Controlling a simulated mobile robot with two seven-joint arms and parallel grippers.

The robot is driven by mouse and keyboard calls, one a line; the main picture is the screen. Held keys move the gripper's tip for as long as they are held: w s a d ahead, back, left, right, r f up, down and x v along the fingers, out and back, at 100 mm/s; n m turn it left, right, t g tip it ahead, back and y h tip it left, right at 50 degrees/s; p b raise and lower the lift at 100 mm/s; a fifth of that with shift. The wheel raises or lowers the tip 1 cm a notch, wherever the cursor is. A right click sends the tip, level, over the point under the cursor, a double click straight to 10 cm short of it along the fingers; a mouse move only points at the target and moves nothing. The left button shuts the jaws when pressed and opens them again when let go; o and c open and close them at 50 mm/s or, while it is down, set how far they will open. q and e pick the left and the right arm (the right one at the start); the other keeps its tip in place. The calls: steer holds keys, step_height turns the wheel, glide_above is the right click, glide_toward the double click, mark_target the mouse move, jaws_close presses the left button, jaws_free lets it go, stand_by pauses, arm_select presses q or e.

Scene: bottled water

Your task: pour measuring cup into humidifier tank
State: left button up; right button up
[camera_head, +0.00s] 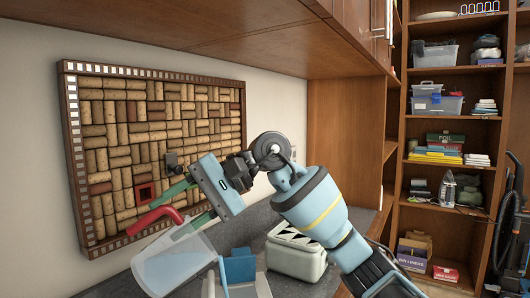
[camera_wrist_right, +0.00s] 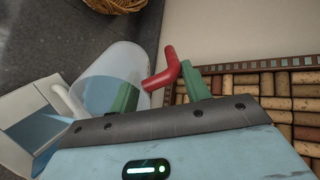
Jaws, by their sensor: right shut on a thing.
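The measuring cup (camera_head: 172,264) is clear with a red handle and shows at the lower left of the head view, tilted. Bluish water shows inside the cup (camera_wrist_right: 108,82) in the right wrist view. My right gripper (camera_head: 171,216) has green fingers shut on the red handle (camera_wrist_right: 165,72) and holds the cup up. A white and blue open container (camera_head: 238,270), which looks like the humidifier tank, stands just right of the cup in the head view. It shows at the left edge of the right wrist view (camera_wrist_right: 32,128). My left gripper is not in view.
A white appliance with a dark zigzag top (camera_head: 296,254) stands on the grey counter (camera_head: 262,217) beside my right arm. A framed cork board (camera_head: 155,140) hangs on the wall behind. Wooden shelves (camera_head: 450,130) stand at the right, and a cabinet hangs overhead.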

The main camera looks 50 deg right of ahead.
steer(key=shift+d+b, duration=0.15)
steer(key=shift+b, duration=0.15)
stand_by(0.4)
steer(key=shift+s+d+r+y, duration=0.15)
steer(key=shift+d+y, duration=0.05)
steer(key=shift+y, duration=0.1)
